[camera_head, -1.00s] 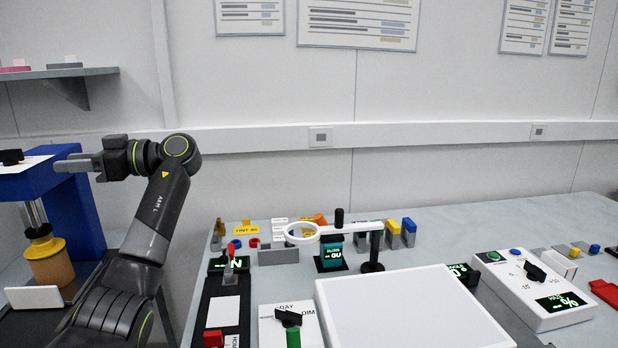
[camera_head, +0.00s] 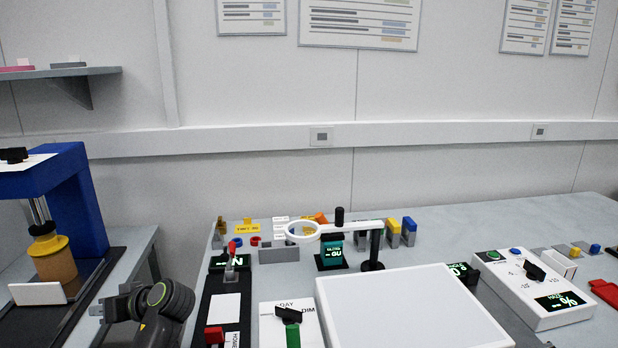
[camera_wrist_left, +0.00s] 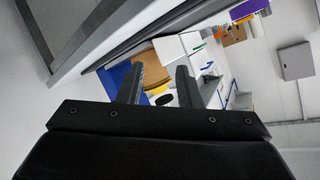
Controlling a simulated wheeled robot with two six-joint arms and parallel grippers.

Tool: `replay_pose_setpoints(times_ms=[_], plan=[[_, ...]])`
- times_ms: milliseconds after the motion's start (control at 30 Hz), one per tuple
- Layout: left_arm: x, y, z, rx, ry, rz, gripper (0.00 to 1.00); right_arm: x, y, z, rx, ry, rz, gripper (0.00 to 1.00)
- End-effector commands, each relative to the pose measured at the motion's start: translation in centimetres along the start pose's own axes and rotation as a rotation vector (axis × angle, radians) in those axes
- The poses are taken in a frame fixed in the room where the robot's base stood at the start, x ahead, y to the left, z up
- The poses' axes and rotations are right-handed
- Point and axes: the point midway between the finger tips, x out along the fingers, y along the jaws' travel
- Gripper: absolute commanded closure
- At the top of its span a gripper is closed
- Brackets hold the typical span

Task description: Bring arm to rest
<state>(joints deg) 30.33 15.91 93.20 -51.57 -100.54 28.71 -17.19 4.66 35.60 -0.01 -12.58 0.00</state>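My left arm shows low at the lower left of the head view, folded down, with its wrist in front of the gap between the two benches. In the head view the left gripper is at best a small grey part at the arm's left side. In the left wrist view my left gripper (camera_wrist_left: 158,85) shows two dark fingers standing apart with nothing between them. My right arm and gripper are in neither view.
A blue press (camera_head: 75,205) with a tan cylinder (camera_head: 55,268) stands on the left bench. The right bench holds a white light panel (camera_head: 410,310), a ring magnifier (camera_head: 303,231), a white control box (camera_head: 535,290) and a dial box (camera_head: 290,325).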

Motion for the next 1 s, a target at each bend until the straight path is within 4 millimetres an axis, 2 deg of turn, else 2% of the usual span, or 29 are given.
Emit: replay_pose_setpoints(times_ms=[33,200,400,500,700,1000], plan=[[0.4,0.2,3.3,0.053,-0.028,0.050,0.68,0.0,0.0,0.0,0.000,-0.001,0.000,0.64],[0.5,0.0,12.2,0.206,-0.112,0.221,0.68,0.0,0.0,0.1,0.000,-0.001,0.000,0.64],[-1.1,-1.9,21.4,0.351,-0.203,0.418,0.68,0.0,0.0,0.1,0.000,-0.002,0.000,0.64],[-2.4,-3.4,25.2,0.407,-0.242,0.509,0.68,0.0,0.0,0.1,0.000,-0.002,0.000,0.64],[-5.6,-6.7,31.2,0.490,-0.305,0.678,0.68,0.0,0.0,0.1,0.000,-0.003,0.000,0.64],[-10.1,-10.9,35.7,0.550,-0.359,0.855,0.68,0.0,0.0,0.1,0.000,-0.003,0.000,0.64]])
